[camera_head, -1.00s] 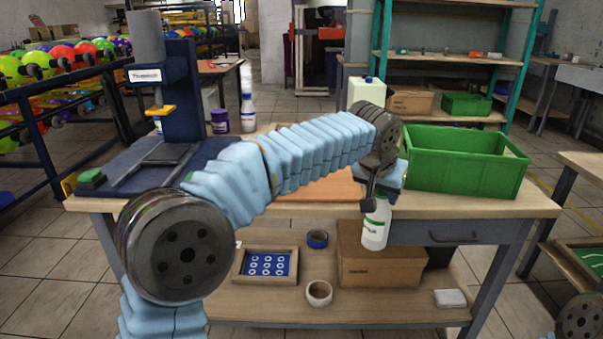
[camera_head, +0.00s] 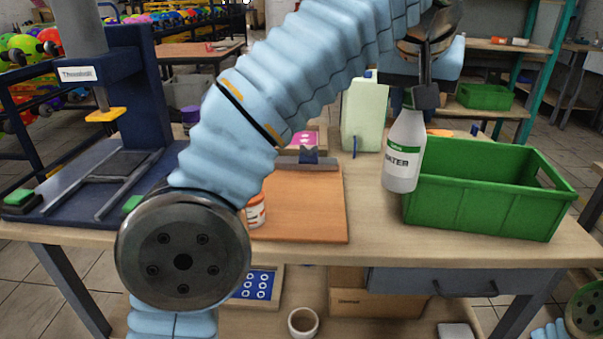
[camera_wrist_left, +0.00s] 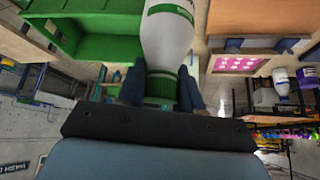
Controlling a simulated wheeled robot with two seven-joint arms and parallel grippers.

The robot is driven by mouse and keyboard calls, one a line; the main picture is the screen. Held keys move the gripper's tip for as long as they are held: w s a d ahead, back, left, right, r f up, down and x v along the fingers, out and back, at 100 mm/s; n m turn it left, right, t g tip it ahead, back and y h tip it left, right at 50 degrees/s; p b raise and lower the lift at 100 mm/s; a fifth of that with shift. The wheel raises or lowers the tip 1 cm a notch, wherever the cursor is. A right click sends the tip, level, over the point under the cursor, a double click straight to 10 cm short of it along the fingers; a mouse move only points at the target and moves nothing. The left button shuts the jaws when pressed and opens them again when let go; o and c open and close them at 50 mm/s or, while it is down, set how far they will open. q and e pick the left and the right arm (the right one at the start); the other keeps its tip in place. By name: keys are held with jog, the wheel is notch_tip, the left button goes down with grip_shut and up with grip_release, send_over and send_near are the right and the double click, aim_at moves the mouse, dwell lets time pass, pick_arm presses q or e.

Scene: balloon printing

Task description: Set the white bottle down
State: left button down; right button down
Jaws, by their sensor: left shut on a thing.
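The white bottle (camera_head: 403,160), with a green-and-white label, hangs upright from my left gripper (camera_head: 425,96). The gripper is shut around its top from above. Its base overlaps the left end of the green crate (camera_head: 490,205) in the head view; I cannot tell whether it touches the table (camera_head: 370,240). In the left wrist view the bottle (camera_wrist_left: 168,42) sticks out between the two fingers (camera_wrist_left: 160,90), its green cap end between them. My right gripper is not in view.
An orange-brown board (camera_head: 300,205) lies left of the bottle, with a small orange-and-white jar (camera_head: 256,212) at its left edge. A pale green canister (camera_head: 360,115) stands behind. A blue press (camera_head: 115,90) fills the left. Bare tabletop lies between board and crate.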

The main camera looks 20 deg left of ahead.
pick_arm(q)
jog(key=w+a+f+b, duration=0.3)
jog(key=a+f, duration=0.9)
jog(key=shift+w+a+f, duration=0.2)
jog(key=shift+w+f, duration=0.1)
jog(key=shift+w, duration=0.1)
jog(key=c, duration=0.8)
grip_release()
jog(key=shift+o, duration=0.2)
jog(key=p+v, duration=0.2)
jog(key=v, duration=1)
